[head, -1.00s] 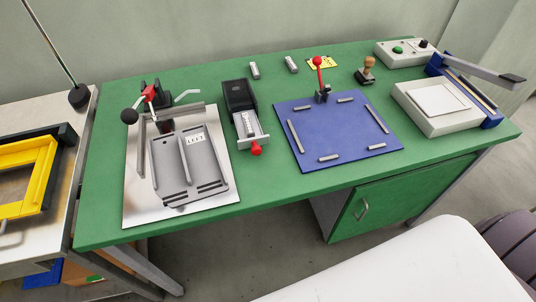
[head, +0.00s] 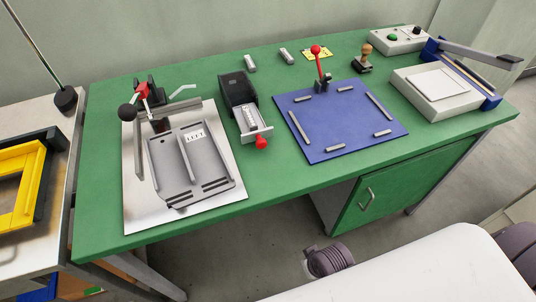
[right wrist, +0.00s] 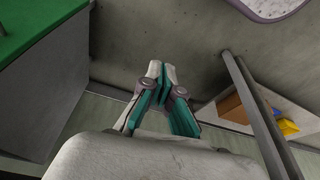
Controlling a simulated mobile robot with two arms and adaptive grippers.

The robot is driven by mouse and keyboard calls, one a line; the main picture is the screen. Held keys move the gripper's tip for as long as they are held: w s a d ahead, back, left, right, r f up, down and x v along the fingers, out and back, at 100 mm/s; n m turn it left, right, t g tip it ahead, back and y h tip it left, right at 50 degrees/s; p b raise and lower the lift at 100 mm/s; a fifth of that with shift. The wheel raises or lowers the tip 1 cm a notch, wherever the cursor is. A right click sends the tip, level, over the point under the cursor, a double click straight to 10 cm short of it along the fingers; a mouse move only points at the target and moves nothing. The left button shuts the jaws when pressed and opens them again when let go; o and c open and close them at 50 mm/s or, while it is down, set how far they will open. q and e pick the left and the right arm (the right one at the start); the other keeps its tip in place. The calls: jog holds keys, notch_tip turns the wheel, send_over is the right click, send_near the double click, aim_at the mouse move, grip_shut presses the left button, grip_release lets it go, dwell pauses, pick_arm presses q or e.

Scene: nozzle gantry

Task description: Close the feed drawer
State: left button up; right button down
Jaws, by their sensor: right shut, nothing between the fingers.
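The feed drawer (head: 254,132) is a light grey tray sticking out of the front of a black box (head: 237,88) on the green table. It stands open, with a small ribbed light piece (head: 248,116) in it and a red knob (head: 262,142) on its front. My right gripper (right wrist: 163,68) shows in the right wrist view, shut and empty, away from the drawer over bare floor. My left gripper is in neither view.
A grey fixture on a metal plate (head: 135,215) stands left of the drawer, and a blue board (head: 340,122) with a red-knobbed lever lies to the right. The green table (head: 285,180) is clear in front of the drawer. A green cabinet (head: 395,190) hangs below.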

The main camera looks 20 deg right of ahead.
jog(key=w+a+r+m+t+y+b, duration=0.1)
jog(key=w+a+r+t+y, duration=0.2)
jog(key=r, duration=0.4)
jog(key=w+a+r+m+t+y, duration=0.2)
jog(key=a+r, duration=0.3)
jog(key=r, duration=0.3)
jog(key=w+a+r+m+t+y+b, duration=0.1)
jog(key=w+a+r+t+y, duration=0.2)
jog(key=r, duration=0.4)
notch_tip(320, 180, up, 4)
jog(key=m+t, duration=0.4)
jog(key=m, duration=0.2)
jog(key=m+t+h+p, duration=0.3)
jog(key=m+h+p, duration=0.1)
jog(key=m+h, duration=0.4)
send_near(264, 145)
jog(key=shift+m+y, duration=0.5)
jog(key=w, duration=0.7)
jog(key=shift+w, duration=0.2)
